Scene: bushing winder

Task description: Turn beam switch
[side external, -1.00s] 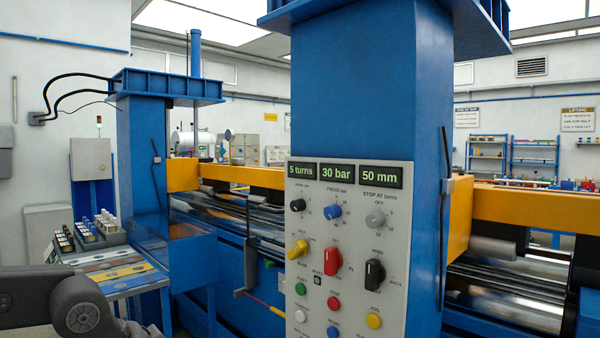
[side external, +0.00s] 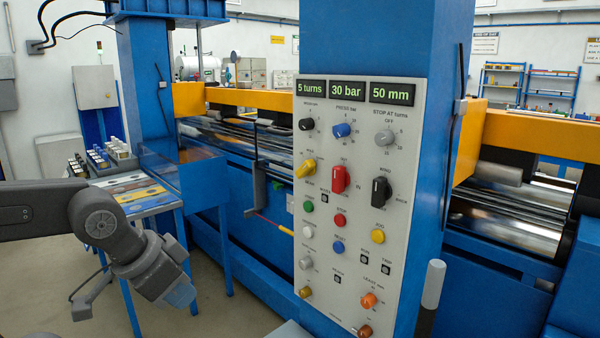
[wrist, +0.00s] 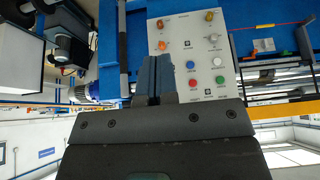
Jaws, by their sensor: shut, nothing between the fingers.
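The light grey control panel (side external: 350,195) is on the blue column in the side view. It carries several switches: a yellow one (side external: 305,169), a red one (side external: 340,179), a black one (side external: 381,191), a grey one (side external: 305,263) and an orange one (side external: 369,300). The small labels are too blurred to tell which is the beam switch. My gripper (side external: 180,294) hangs at the lower left, apart from the panel. In the wrist view its fingers (wrist: 158,76) are shut and empty, with the panel (wrist: 180,60) upside down behind them.
A worktable (side external: 160,203) with sample cards stands behind my arm. A yellow beam (side external: 250,99) and bright rollers run behind the column. A grey-topped post (side external: 432,285) stands right of the panel.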

